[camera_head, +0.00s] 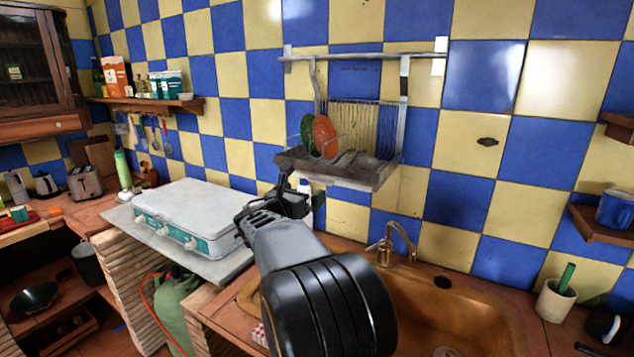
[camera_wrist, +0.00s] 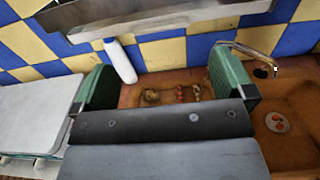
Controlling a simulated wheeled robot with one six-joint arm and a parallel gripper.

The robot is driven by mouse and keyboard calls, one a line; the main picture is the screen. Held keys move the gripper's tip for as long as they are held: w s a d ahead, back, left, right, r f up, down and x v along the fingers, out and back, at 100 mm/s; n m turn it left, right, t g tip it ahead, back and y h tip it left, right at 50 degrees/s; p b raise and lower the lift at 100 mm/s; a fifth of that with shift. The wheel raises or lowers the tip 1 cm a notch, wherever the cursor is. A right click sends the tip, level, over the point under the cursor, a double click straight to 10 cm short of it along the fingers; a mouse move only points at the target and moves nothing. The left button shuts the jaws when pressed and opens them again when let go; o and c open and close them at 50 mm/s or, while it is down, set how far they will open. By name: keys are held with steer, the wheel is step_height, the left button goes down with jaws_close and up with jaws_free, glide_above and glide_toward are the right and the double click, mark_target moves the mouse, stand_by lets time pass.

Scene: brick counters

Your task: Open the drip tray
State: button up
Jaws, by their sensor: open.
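The grey drip tray (camera_head: 372,180) hangs on the tiled wall under a wire dish rack (camera_head: 362,118). A green and a red plate (camera_head: 325,136) stand above its left part. My gripper (camera_head: 294,182) is just below and in front of the tray's left end and partly covers it. In the wrist view, the tray's grey edge (camera_wrist: 165,20) crosses the top, beyond the fingertips. My gripper (camera_wrist: 164,68) is open there, its two green-padded fingers wide apart with nothing held between them. I cannot tell whether any finger touches the tray.
A white bottle (camera_wrist: 120,62) stands behind the left finger. A white stove (camera_head: 185,205) is left of my arm. The sink (camera_head: 450,305) with its tap (camera_head: 385,250) lies right. A wall rail (camera_head: 365,56) runs above the rack.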

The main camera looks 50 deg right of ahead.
mark_target(319, 182)
steer(key=p+x, duration=0.1)
steer(key=x, duration=0.7)
